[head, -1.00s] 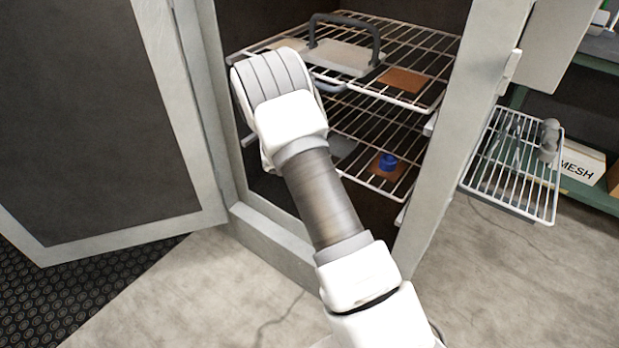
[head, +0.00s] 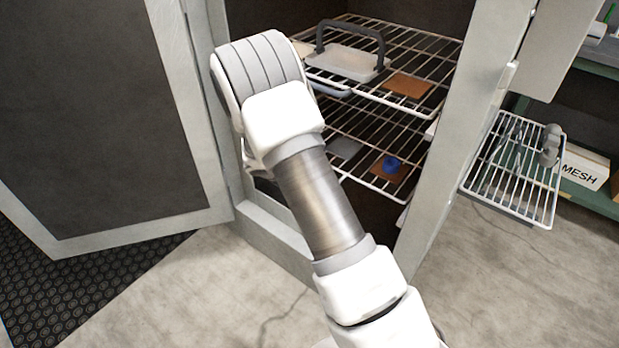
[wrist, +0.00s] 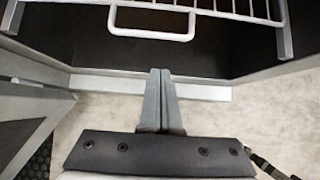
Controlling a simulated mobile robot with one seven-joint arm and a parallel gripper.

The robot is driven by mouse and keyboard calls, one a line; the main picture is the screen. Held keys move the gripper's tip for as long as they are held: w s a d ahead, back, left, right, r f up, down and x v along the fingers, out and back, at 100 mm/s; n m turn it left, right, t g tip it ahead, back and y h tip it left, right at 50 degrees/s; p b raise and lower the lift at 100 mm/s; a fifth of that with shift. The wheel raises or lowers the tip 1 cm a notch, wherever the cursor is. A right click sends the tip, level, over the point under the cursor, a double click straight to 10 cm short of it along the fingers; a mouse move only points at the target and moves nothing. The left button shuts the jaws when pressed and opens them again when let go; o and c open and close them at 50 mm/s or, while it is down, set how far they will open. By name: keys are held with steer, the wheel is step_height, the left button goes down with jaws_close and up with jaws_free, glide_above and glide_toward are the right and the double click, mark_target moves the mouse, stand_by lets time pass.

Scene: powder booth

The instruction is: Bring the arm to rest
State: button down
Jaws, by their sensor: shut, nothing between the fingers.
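My gripper (wrist: 159,72) shows in the wrist view, its two grey fingers together, shut and empty. In that view the fingertips lie over the cabinet's pale front sill, below the white wire handle (wrist: 152,37) of a rack in the picture, apart or touching I cannot tell. In the head view my arm reaches up to the left side of the open cabinet (head: 262,232), and its bulky wrist links hide the gripper.
The cabinet door (head: 110,120) stands open at left. Inside are an upper rack (head: 425,55) with a handled white plate (head: 345,62) and a brown plate (head: 408,86), and a lower rack with a blue cap (head: 391,163). A small side rack (head: 515,180) hangs at right.

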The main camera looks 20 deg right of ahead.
steer(key=shift+p+v, duration=0.4)
steer(key=shift+v, duration=1.8)
steer(key=s+d+r+m+y, duration=0.1)
steer(key=s+r+m, duration=0.5)
steer(key=r, duration=0.4)
steer(key=s+d+r+m+y, duration=0.1)
steer(key=s+r+m, duration=0.55)
steer(key=r, duration=0.35)
steer(key=s+a+r+m+y, duration=0.1)
steer(key=s+a+r+m, duration=0.1)
steer(key=s+r+m, duration=0.3)
steer(key=s+a+m+t+y, duration=0.1)
steer(key=s+m+y, duration=0.15)
steer(key=s, duration=0.55)
steer(key=s+a+r+m+y, duration=0.1)
steer(key=s+a+r+m, duration=0.1)
steer(key=s+r+m, duration=0.3)
step_height(320, 180, up, 14)
steer(key=s+p, duration=0.1)
steer(key=p, duration=1.5)
steer(key=shift+s+a, duration=0.15)
steer(key=shift+s, duration=0.1)
steer(key=shift+a, duration=0.1)
